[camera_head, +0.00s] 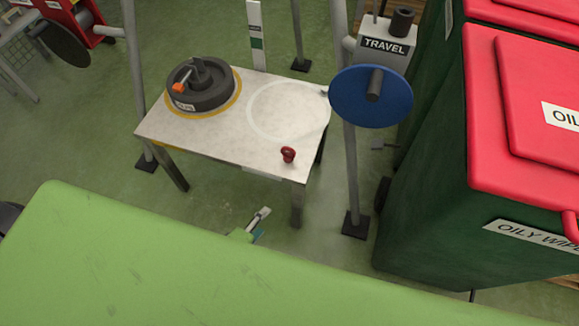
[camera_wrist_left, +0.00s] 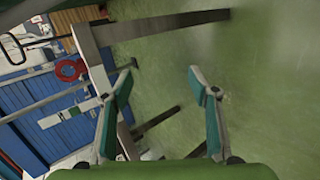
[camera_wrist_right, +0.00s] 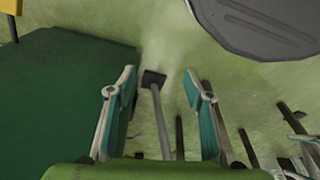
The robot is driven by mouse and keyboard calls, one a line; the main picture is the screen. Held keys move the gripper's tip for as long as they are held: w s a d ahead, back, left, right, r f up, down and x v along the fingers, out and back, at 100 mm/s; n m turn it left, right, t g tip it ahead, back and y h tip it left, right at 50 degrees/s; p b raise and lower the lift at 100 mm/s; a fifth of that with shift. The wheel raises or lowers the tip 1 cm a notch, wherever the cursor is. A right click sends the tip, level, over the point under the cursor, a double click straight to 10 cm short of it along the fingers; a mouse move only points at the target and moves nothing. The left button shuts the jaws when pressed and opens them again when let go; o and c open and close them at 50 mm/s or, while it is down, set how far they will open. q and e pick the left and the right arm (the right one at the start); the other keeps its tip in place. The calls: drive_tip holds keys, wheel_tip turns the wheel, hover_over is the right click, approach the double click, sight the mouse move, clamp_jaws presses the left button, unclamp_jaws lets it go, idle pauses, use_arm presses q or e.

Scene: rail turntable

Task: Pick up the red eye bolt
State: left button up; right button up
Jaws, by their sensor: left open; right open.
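The red eye bolt (camera_head: 288,154) stands on the white-topped table (camera_head: 215,128), near its right front corner. My left gripper (camera_head: 260,217) is low in front of the table, apart from the bolt, and partly hidden by my green body. My right gripper is out of the head view. In the right wrist view its fingers (camera_wrist_right: 162,80) are open and empty.
A dark round fixture (camera_head: 202,88) with an orange part sits on the table's back left, beside an empty white circle (camera_head: 285,108). A blue disc (camera_head: 371,97) on a grey post stands right of the table. Dark green bins (camera_head: 440,180) with red lids block the right.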

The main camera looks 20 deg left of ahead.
use_arm(q)
drive_tip(key=w+d+r+n+t+b, duration=0.1)
drive_tip(key=w+r+n+t+b, duration=0.3)
drive_tip(key=w+n+b, duration=0.35)
drive_tip(key=n+t+b, duration=0.3)
drive_tip(key=n+b, duration=0.4)
drive_tip(key=n, duration=0.5)
approach(288, 154)
drive_tip(key=shift+y, duration=0.3)
drive_tip(key=w, duration=0.2)
drive_tip(key=w+r, duration=0.1)
drive_tip(key=w, duration=0.1)
drive_tip(key=shift+w+d+r, duration=0.2)
drive_tip(key=shift+w, duration=0.05)
drive_tip(key=shift+w+d+r, duration=0.1)
drive_tip(key=shift+w+d, duration=0.05)
drive_tip(key=shift+w, duration=0.75)
drive_tip(key=shift+w+d, duration=0.2)
drive_tip(key=shift+w, duration=0.7)
drive_tip(key=shift+w+d+r, duration=0.1)
drive_tip(key=shift+w+d, duration=0.05)
drive_tip(key=shift+w, duration=0.75)
use_arm(e)
wheel_tip(288, 154, up, 8)
drive_tip(key=w+t, duration=0.1)
drive_tip(key=shift+w+r, duration=0.15)
drive_tip(key=shift+r, duration=0.1)
use_arm(q)
drive_tip(key=shift+c, duration=0.4)
drive_tip(key=c, duration=1.2)
